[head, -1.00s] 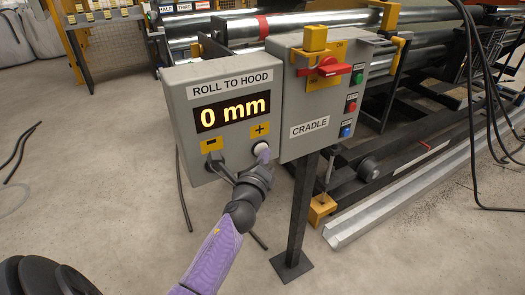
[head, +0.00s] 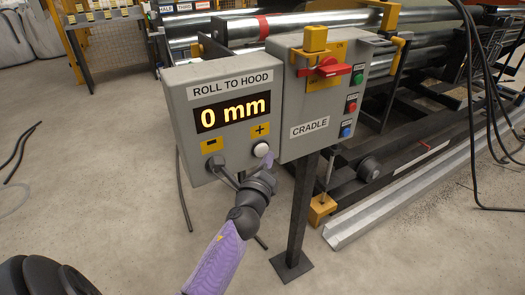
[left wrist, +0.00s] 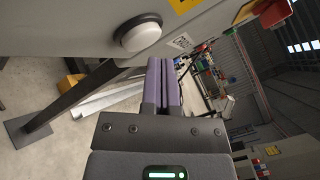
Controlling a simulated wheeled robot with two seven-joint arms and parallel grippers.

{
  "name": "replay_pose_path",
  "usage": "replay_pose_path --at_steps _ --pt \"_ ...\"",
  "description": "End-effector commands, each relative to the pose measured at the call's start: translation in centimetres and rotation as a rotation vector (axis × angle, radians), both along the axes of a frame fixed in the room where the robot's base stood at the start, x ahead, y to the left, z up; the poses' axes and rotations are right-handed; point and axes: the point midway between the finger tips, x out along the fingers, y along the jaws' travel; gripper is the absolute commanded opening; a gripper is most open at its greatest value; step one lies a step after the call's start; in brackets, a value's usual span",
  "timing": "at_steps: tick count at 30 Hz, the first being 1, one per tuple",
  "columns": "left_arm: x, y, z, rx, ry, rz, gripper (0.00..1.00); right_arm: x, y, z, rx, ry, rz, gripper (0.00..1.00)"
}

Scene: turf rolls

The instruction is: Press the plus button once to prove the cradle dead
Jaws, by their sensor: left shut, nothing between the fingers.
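The plus button (head: 261,149) is a round white cap under the yellow plus label (head: 260,130) on the grey ROLL TO HOOD box (head: 183,95). The box's display (head: 232,113) reads 0 mm. My left gripper (head: 268,159) is shut and empty, its purple fingertips just below and right of the button. In the left wrist view the white button (left wrist: 141,36) stands up and left of the shut fingers (left wrist: 162,75), with a visible gap between them in the picture. The grey CRADLE box (head: 297,110) adjoins on the right. My right gripper is not in view.
The CRADLE box carries a red rotary handle (head: 335,71), a yellow block (head: 315,38) above it, and green, red and blue buttons (head: 348,131). A dark post (head: 300,215) supports the boxes. Metal rollers (head: 230,31) lie behind. Floor at left is mostly clear.

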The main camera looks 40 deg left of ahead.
Motion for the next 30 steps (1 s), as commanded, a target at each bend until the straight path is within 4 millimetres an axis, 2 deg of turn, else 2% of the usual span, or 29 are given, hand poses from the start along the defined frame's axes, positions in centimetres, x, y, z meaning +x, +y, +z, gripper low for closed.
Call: replay_pose_path --at_steps 16,30 --pt "-1.8 -4.2 -0.1 -0.001 0.001 0.0 0.0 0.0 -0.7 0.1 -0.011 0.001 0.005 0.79" --pt "-1.9 -4.6 0.0 0.0 0.0 0.0 0.0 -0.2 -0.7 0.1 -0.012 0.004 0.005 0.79"
